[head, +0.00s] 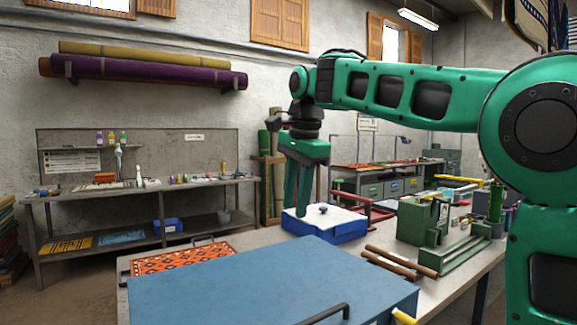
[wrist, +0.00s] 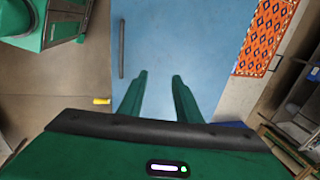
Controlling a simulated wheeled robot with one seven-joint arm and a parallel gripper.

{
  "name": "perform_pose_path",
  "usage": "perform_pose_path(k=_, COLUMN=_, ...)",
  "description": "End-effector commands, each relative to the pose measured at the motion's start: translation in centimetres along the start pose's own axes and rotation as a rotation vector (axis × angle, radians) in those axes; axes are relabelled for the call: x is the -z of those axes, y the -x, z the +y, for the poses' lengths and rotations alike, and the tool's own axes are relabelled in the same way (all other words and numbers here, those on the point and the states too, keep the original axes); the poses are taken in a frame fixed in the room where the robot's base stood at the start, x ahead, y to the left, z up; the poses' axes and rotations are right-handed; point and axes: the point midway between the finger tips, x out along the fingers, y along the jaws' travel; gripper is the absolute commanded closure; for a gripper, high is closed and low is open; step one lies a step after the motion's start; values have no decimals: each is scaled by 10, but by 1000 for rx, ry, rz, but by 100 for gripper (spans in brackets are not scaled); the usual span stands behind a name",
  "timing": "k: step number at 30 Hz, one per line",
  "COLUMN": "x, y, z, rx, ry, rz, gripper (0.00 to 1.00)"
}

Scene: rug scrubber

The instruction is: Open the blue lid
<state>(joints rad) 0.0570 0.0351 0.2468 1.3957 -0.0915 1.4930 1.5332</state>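The blue lid (head: 265,280) is a large flat panel lying level at the front of the table. A black bar handle (head: 325,314) is on its near right side. In the wrist view the lid (wrist: 170,45) spreads below the fingers, and the handle (wrist: 121,48) runs along its left side. My gripper (head: 303,208) points down beyond the lid's far edge in the head view, in front of part of a white-topped blue box. In the wrist view my gripper (wrist: 159,76) has its two fingers apart with nothing between them. It is away from the handle.
The white-topped blue box (head: 346,231) with a dark knob stands behind the lid. An orange patterned rug piece (head: 180,260) lies left of it. A yellow piece (head: 404,317) is at the lid's near right corner.

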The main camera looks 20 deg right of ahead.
Motion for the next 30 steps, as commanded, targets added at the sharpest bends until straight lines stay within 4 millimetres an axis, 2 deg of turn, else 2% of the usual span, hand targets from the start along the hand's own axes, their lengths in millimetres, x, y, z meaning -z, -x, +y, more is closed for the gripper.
perform_pose_path(k=30, x=1, y=55, z=-28, rx=3, ry=-1, rz=-3, gripper=69)
